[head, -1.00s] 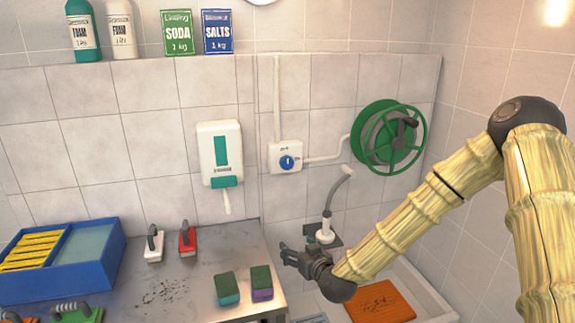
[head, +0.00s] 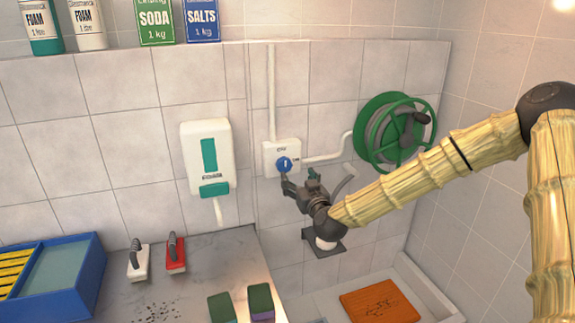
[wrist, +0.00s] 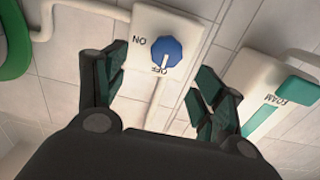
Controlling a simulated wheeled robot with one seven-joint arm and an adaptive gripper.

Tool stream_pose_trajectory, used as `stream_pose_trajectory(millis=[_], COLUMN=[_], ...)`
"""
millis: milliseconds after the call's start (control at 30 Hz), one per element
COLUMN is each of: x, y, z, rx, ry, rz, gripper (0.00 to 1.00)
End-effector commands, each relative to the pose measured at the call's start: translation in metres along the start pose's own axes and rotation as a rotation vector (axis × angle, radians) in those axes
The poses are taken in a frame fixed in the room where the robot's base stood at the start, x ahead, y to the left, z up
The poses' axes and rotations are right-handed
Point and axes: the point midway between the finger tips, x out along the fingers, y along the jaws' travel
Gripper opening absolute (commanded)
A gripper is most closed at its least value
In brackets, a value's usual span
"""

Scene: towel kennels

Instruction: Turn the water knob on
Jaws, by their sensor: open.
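The water knob (head: 284,164) is a blue dial on a white wall box (head: 270,153), left of the hose reel. In the wrist view the blue knob (wrist: 166,50) shows its white mark pointing toward the OFF label (wrist: 160,70); the ON label (wrist: 139,39) is to its left. My gripper (head: 298,179) is just below and right of the knob in the head view. In the wrist view my gripper (wrist: 158,64) is open, its dark fingers on either side of the knob's line. Nothing is between them, and I cannot tell if a finger touches the box.
A green hose reel (head: 394,135) is on the wall at right, joined to the box by a white pipe. A foam dispenser (head: 208,158) hangs at left. A steel counter (head: 215,258) with brushes and sponges is below left; a basin with an orange mat (head: 379,304) is below right.

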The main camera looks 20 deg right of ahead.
Motion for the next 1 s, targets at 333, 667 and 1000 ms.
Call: stream_pose_trajectory(millis=[333, 667, 1000], x=[0.052, 0.086, 0.092], y=[-0.007, -0.007, -0.005], z=[-0.002, -0.001, 0.001], rx=[-0.001, -0.001, 0.000], ry=[-0.002, 0.000, -0.001], rz=[-0.008, -0.008, -0.006], gripper=[0.69, 0.69, 0.69])
